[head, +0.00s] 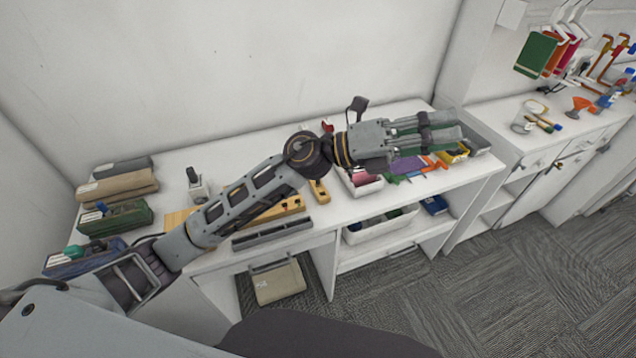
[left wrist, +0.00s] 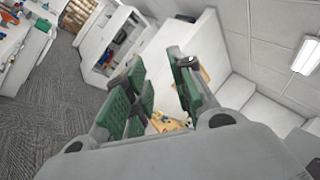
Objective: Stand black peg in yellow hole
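My left gripper (head: 460,133) reaches out over the right part of the white workbench. The left wrist view shows its green-padded fingers (left wrist: 160,78) apart, with a gap and no clear object between them. A small yellow block (head: 319,192) with dark spots, perhaps holes, lies on the bench below my left forearm. A longer yellow piece (head: 290,205) lies partly hidden behind the arm. I cannot pick out the black peg with certainty; a small upright thing with a dark top (head: 193,176) stands on the bench at the left. My right gripper is not in view.
A dark grey tray (head: 271,233) lies along the front edge. A white bin (head: 381,226) is on the shelf below. A second counter (head: 550,140) stands at the right.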

